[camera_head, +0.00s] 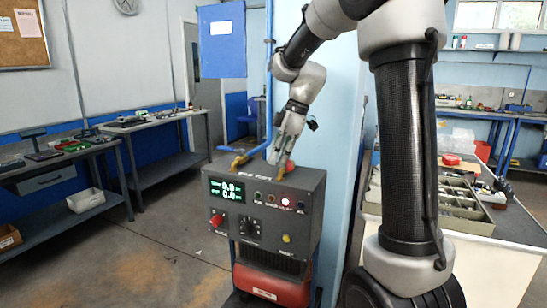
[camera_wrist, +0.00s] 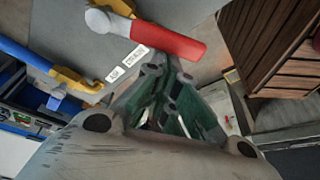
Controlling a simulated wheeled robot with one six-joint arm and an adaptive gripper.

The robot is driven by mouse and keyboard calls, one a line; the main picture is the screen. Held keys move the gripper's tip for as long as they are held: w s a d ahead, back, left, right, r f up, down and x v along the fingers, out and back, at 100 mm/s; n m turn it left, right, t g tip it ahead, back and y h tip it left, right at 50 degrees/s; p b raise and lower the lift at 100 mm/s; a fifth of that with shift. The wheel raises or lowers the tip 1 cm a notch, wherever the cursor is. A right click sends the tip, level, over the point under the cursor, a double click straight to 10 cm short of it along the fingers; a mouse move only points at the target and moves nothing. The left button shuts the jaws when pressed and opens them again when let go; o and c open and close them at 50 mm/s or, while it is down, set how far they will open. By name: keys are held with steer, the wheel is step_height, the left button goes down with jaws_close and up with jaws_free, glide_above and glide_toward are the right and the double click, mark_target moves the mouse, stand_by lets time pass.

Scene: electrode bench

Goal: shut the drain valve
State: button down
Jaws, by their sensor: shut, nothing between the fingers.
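Two lever valves sit on top of the dark grey machine. One has a red handle (camera_wrist: 168,40) and a yellow body (camera_wrist: 121,6), and the red handle also shows in the head view (camera_head: 291,167). The other has a blue handle (camera_wrist: 24,54) and a yellow body (camera_wrist: 76,80). Small white labels (camera_wrist: 137,56) lie between them, too blurred to read, so I cannot tell which valve is the drain. My gripper (camera_head: 274,161) is shut and empty, with its tips (camera_wrist: 168,70) close beside the red handle. I cannot tell if they touch.
The machine (camera_head: 262,215) has a lit green display, knobs and buttons on its front. A light blue pillar (camera_head: 337,150) stands right behind it. A bench with a compartment tray (camera_head: 455,205) is at the right. Workbenches line the left wall, with open floor (camera_head: 150,265) before them.

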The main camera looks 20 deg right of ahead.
mark_target(287, 165)
steer(key=d+n, duration=0.1)
steer(key=s+n+g, duration=0.1)
steer(key=n, duration=0.1)
steer(key=d+n, duration=0.1)
steer(key=shift+s+d+n+g, duration=0.3)
steer(key=n, duration=0.1)
steer(key=d+n, duration=0.1)
steer(key=d+n+g, duration=0.1)
steer(key=shift+s+d+n, duration=0.1)
steer(key=shift+s+n, duration=0.15)
steer(key=shift+n, duration=0.05)
steer(key=shift+d+n, duration=0.45)
steer(key=shift+n, duration=0.25)
steer(key=shift+w+d, duration=0.15)
steer(key=shift+d, duration=0.65)
